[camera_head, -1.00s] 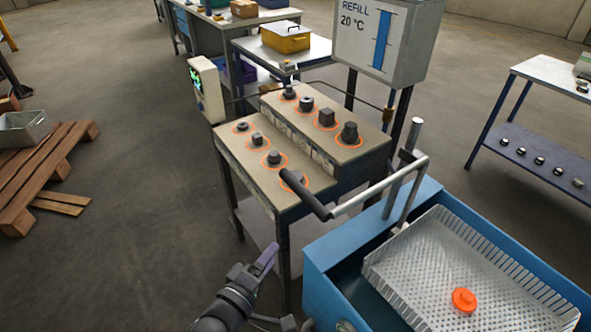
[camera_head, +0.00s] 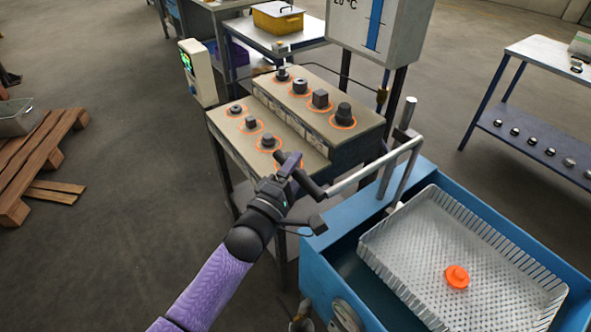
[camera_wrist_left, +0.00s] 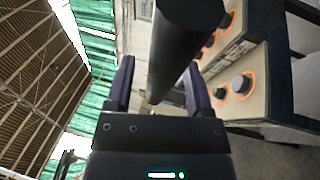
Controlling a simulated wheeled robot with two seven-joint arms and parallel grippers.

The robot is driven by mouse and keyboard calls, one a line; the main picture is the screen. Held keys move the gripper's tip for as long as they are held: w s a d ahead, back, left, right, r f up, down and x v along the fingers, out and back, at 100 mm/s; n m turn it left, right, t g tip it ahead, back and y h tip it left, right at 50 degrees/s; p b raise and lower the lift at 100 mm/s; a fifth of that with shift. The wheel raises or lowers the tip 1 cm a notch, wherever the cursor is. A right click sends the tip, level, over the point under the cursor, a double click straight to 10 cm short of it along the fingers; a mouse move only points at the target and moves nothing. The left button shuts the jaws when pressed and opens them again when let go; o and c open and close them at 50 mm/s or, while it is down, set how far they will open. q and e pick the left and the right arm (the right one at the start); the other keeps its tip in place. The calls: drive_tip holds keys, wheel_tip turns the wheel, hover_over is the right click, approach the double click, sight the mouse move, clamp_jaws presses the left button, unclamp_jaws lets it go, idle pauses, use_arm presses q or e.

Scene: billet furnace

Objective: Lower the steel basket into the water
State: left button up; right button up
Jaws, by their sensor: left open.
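The steel basket (camera_head: 450,262) is a perforated tray hanging in the top of the blue tank (camera_head: 325,285), with an orange part (camera_head: 456,277) lying in it. A grey lever with a black grip (camera_head: 309,184) reaches left from the tank's post. My left gripper (camera_head: 290,168) is at the end of that grip. In the left wrist view the black grip (camera_wrist_left: 180,60) runs between the two open purple fingers (camera_wrist_left: 158,85). I cannot tell whether the fingers touch it. My right gripper is not in view.
A stepped bench (camera_head: 225,130) with several dark parts in orange rings stands just behind the lever. A side table (camera_head: 540,55) is at right, a pallet (camera_head: 40,150) at left.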

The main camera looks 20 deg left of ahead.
use_arm(q)
clamp_jaws()
idle(1.3)
